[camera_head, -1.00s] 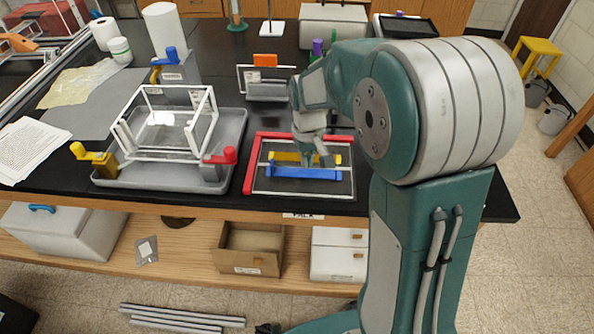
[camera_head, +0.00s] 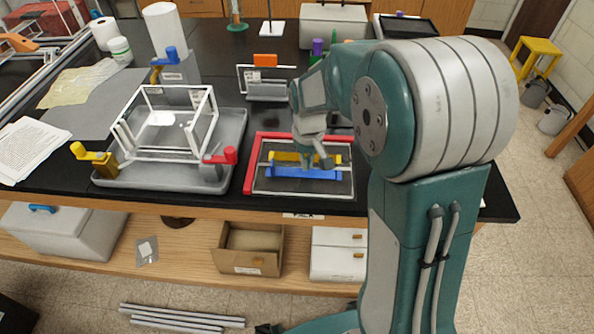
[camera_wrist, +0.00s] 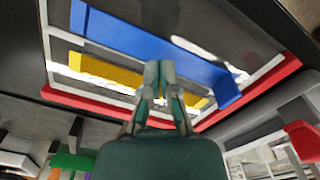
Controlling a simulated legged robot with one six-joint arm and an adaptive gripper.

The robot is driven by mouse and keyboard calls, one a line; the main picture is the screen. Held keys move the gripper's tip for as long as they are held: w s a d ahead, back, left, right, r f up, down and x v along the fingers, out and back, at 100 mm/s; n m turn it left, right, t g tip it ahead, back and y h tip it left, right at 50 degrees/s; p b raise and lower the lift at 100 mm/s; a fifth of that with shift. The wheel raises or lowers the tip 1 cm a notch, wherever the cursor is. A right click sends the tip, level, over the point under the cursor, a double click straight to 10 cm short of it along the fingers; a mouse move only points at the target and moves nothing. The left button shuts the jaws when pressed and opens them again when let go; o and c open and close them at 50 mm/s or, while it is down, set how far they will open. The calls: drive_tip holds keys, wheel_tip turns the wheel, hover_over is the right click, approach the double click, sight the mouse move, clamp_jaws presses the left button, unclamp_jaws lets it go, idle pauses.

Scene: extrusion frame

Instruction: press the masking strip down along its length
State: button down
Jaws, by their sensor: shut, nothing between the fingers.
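A flat panel in a pale frame lies near the bench's front edge, with a red L-shaped edging (camera_head: 249,170) along two sides. A blue strip (camera_head: 285,172) and a shorter yellow strip (camera_head: 283,157) run across it, roughly parallel. I cannot tell for sure which one is the masking strip. My gripper (camera_head: 307,167) is shut and empty, pointing down over the panel. In the wrist view my fingertips (camera_wrist: 159,68) overlap the edge of the blue strip (camera_wrist: 125,36), with the yellow strip (camera_wrist: 100,72) beside them. Whether they touch is unclear.
A grey tray (camera_head: 238,130) with a white open frame (camera_head: 165,152) and coloured clamps stands to the left. A small upright panel with an orange clip (camera_head: 265,60) stands behind. The bench's front edge is close to the red-edged panel.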

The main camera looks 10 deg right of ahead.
sight(326, 174)
drive_tip(key=shift+s+f, duration=0.1)
drive_tip(key=shift+f, duration=0.9)
idle(0.8)
drive_tip(key=shift+r, duration=0.1)
drive_tip(key=shift+r, duration=1.2)
drive_tip(key=shift+d, duration=0.1)
drive_tip(key=shift+s+d, duration=0.2)
drive_tip(key=shift+d, duration=0.55)
drive_tip(key=shift+s+d, duration=0.25)
drive_tip(key=shift+d, duration=0.5)
drive_tip(key=shift+s+d, duration=0.2)
drive_tip(key=shift+d, duration=0.55)
drive_tip(key=shift+s+f, duration=0.1)
drive_tip(key=shift+f, duration=1.2)
